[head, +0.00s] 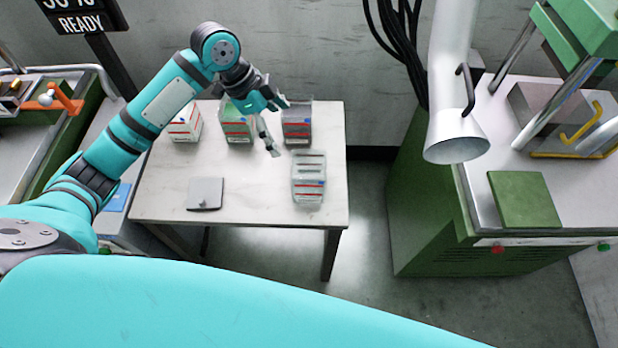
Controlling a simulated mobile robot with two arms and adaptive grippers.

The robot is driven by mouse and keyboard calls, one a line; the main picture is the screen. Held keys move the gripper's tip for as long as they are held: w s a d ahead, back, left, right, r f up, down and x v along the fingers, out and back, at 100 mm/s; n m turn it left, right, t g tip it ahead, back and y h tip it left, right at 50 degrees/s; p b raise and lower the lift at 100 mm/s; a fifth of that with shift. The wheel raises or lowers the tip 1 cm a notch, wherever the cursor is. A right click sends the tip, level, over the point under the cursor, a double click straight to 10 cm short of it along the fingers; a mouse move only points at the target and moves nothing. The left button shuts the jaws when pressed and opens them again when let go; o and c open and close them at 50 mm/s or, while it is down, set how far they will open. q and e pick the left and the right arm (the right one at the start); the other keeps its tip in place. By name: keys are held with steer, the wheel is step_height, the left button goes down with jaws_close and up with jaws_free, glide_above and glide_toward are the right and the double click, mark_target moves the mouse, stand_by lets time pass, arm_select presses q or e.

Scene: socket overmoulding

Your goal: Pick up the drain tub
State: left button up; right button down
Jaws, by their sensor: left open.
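Several small clear-walled tubs with coloured labels stand on the white table (250,205). I cannot tell which is the drain tub. One tub (184,124) with red stripes is at the back left. A tub with green (236,128) is partly behind my left gripper. My right gripper is out of view.
A flat grey lid-like plate (205,193) with a knob lies at the table's front left. A green machine (435,200) stands right, with a white duct (452,110) above. A bench with an orange handle (66,100) is left. The table's front middle is clear.

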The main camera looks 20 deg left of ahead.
arm_select(q)
steer(key=p, duration=0.4)
glide_above(309, 164)
steer(key=s+d, duration=0.1)
steer(key=s, duration=0.3)
step_height(309, 164, down, 15)
steer(key=shift+d+r, duration=0.15)
steer(key=shift+r, duration=0.05)
steer(key=c, duration=1.3)
